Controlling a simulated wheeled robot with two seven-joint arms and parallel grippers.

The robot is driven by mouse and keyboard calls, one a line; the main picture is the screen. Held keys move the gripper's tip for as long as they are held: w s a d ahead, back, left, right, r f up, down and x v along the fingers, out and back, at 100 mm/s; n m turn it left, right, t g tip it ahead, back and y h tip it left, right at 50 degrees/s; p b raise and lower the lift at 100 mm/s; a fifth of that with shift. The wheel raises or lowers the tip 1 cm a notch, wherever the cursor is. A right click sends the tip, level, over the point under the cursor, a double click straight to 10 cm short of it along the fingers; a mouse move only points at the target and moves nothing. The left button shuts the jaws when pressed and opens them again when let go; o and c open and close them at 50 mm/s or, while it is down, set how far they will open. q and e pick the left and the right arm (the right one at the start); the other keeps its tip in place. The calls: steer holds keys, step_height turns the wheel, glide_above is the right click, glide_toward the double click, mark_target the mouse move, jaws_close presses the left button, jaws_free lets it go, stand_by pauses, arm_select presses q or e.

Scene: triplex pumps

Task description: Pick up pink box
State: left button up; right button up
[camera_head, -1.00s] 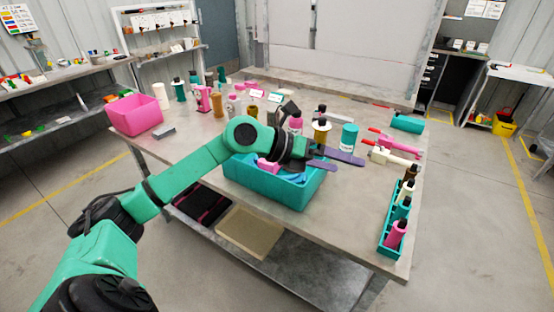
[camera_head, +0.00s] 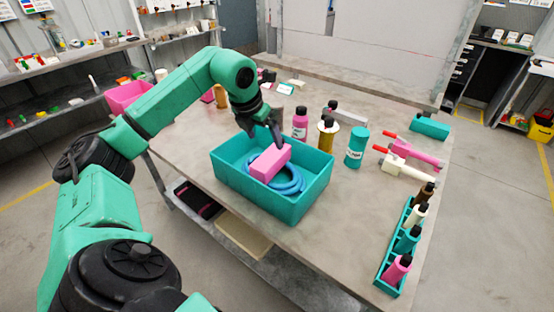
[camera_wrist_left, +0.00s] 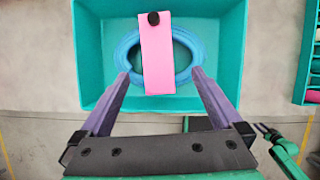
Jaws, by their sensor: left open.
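A pink box (camera_head: 271,162) lies in a teal bin (camera_head: 315,188) on the table, on top of a coiled blue hose (camera_head: 289,183). In the left wrist view the pink box (camera_wrist_left: 158,60) runs lengthwise away from the gripper, across the blue ring, with a small dark round spot at its far end. My left gripper (camera_head: 262,140) is above the bin at its far side, pointing down. In the left wrist view its two purple fingers (camera_wrist_left: 157,85) are apart and empty, one on each side of the box's line.
A teal rack of bottles (camera_head: 404,246) stands at the table's right edge. A pink bottle (camera_head: 300,123), a gold-brown bottle (camera_head: 326,138) and a teal canister (camera_head: 357,148) stand behind the bin. A pink bin (camera_head: 126,97) is at the far left.

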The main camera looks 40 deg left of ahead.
mark_target(271, 155)
arm_select(q)
steer(key=p+x, duration=0.1)
steer(key=x, duration=0.4)
steer(key=shift+s+f, duration=0.15)
steer(key=shift+f, duration=0.15)
steer(key=x, duration=0.1)
steer(key=p+x, duration=0.1)
steer(key=x, duration=0.1)
steer(key=p+x, duration=0.1)
steer(key=x, duration=0.1)
steer(key=shift+w+a+f, duration=0.1)
steer(key=shift+w+a, duration=0.15)
steer(key=shift+a, duration=0.05)
steer(key=shift+w+f, duration=0.1)
steer(key=shift+f, duration=0.2)
steer(key=shift+r, duration=0.1)
steer(key=c, duration=1.5)
arm_select(e)
steer(key=s+r, duration=0.2)
steer(key=r, duration=0.1)
steer(key=shift+s+d, duration=0.1)
steer(key=shift+s, duration=0.05)
arm_select(q)
steer(key=shift+r, duration=0.1)
arm_select(e)
steer(key=shift+f, duration=0.1)
